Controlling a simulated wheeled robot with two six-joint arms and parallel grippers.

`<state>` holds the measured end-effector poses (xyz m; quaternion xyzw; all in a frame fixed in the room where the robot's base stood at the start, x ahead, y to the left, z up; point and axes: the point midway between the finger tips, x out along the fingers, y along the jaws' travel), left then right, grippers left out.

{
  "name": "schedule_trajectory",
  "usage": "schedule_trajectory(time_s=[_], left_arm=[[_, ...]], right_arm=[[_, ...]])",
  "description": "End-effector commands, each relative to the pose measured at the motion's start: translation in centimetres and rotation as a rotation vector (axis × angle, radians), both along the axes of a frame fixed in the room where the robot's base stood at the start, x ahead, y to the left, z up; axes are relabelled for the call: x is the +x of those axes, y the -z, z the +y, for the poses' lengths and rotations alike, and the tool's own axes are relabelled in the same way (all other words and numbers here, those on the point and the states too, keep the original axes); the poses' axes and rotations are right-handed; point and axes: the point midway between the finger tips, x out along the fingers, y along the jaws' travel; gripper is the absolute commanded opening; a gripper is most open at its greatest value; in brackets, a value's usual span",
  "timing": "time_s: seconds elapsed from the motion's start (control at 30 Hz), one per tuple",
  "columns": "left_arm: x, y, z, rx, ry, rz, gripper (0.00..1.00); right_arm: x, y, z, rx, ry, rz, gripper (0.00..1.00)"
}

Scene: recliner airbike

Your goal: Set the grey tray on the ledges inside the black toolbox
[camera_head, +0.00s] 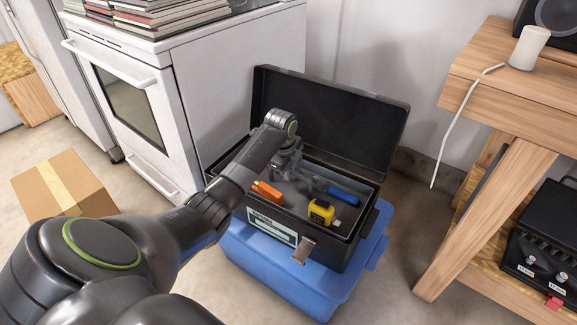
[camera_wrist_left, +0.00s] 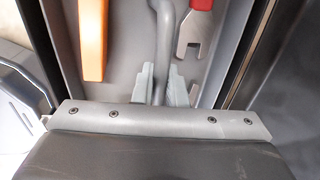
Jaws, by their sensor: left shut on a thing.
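The black toolbox (camera_head: 333,250) stands with its lid (camera_head: 335,110) open. The grey tray (camera_head: 294,203) is at the toolbox's opening, between its walls. It holds an orange-handled tool (camera_head: 267,194), a yellow tape measure (camera_head: 321,211) and a blue-handled tool (camera_head: 343,196). The left wrist view also shows a red and grey wrench (camera_wrist_left: 194,35) in it. My left gripper (camera_head: 288,178) reaches down over the tray. Its fingertips (camera_wrist_left: 163,85) are shut on the tray's grey handle (camera_wrist_left: 165,35). Whether the tray touches the ledges is hidden. My right gripper is not in view.
The toolbox stands on a blue bin (camera_head: 262,277). A white stove (camera_head: 140,95) is close on the left, and a wooden workbench (camera_head: 510,90) is on the right. A cardboard box (camera_head: 62,183) lies on the floor. The wall is close behind the lid.

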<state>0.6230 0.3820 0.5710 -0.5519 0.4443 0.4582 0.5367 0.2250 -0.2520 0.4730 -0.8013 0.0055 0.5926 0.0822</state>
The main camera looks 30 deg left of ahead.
Motion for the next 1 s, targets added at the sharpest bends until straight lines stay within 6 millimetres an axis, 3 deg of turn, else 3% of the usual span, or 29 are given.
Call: schedule_trajectory(time_s=[0.33, 0.37, 0.53, 0.87, 1.0], left_arm=[[0.2, -0.1, 0.0, 0.001, 0.001, -0.006, 0.00], [0.0, 0.2, 0.0, 0.001, -0.001, 0.000, 0.13], [0.0, 0.2, 0.0, 0.001, 0.000, 0.000, 0.34], [0.1, -0.2, 0.0, 0.001, 0.000, -0.003, 0.34], [-0.2, -2.2, 0.1, 0.003, -0.001, -0.004, 0.34]], right_arm=[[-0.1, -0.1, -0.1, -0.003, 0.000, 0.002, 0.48], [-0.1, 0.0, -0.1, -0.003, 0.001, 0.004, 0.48], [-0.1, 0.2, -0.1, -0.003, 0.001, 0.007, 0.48], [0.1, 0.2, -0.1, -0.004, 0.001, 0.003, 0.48], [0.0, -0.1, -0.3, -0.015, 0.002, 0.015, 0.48]])
